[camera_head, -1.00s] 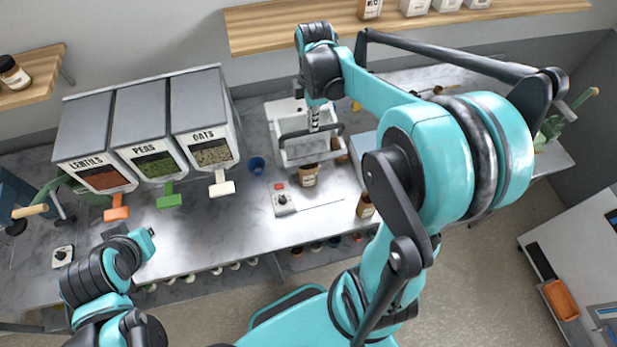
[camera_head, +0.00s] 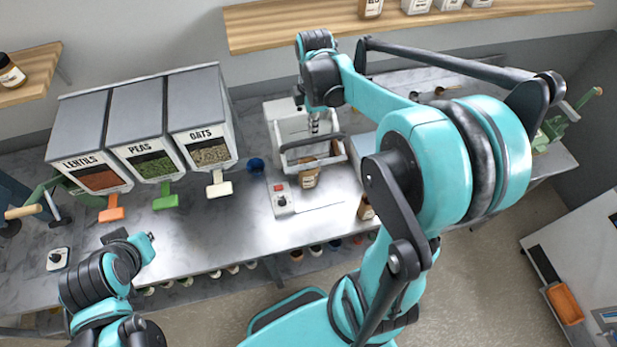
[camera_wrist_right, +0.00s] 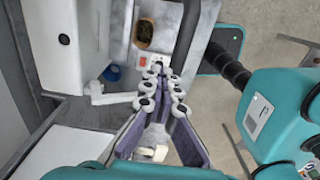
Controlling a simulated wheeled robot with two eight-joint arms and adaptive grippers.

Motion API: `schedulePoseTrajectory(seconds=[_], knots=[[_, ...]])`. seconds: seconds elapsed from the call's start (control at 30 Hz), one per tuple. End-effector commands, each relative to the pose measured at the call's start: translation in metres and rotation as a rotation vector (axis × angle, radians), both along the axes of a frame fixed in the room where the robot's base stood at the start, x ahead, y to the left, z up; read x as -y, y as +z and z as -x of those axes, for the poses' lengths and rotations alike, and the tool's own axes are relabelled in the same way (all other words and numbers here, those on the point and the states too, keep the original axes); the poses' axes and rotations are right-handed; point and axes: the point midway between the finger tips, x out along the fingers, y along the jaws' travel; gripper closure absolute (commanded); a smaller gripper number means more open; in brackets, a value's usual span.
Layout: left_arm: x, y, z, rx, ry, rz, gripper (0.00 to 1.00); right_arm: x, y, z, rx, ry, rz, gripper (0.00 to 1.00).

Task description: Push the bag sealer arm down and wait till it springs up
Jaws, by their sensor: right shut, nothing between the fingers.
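The bag sealer (camera_head: 270,110) is a light grey box-like device at the back middle of the bench in the head view. Its arm (camera_head: 300,145) is a pale frame with a dark bar across it. My right gripper (camera_head: 315,126) reaches down over the arm from above, its tips at or close to the dark bar; exact contact is hard to see. In the right wrist view my right gripper (camera_wrist_right: 163,82) is shut with its tips together and nothing between them.
Lentils, peas and oats dispensers (camera_head: 145,125) stand further left.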

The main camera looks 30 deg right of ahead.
Motion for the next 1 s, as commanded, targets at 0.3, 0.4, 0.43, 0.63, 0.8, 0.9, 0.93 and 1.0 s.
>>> schedulePoseTrajectory(seconds=[0.3, 0.4, 0.43, 0.63, 0.8, 0.9, 0.93, 1.0], knots=[[0.000, -0.010, 0.000, 0.000, 0.000, 0.000, 1.00, -0.002, -0.014, 0.009, -0.001, 0.000, 0.000, 1.00], [0.000, -0.013, 0.000, 0.000, 0.000, 0.000, 1.00, -0.003, -0.018, 0.012, -0.001, 0.000, 0.000, 1.00], [0.000, -0.014, 0.000, 0.000, 0.000, 0.000, 1.00, -0.003, -0.019, 0.013, -0.001, 0.000, 0.000, 1.00], [0.000, -0.016, 0.000, 0.000, 0.000, 0.000, 1.00, -0.004, -0.022, 0.016, -0.001, 0.000, 0.000, 1.00], [0.000, -0.015, 0.000, 0.000, 0.000, 0.000, 1.00, -0.004, -0.022, 0.016, -0.001, 0.000, 0.000, 1.00], [0.000, -0.016, 0.000, 0.000, 0.000, 0.000, 1.00, -0.004, -0.022, 0.016, -0.001, 0.000, 0.000, 1.00], [0.000, -0.016, 0.000, 0.000, 0.000, 0.000, 1.00, -0.004, -0.023, 0.016, -0.001, 0.000, 0.000, 1.00], [0.000, -0.018, 0.000, 0.000, 0.000, 0.000, 1.00, -0.004, -0.024, 0.017, -0.001, 0.000, 0.000, 1.00]])
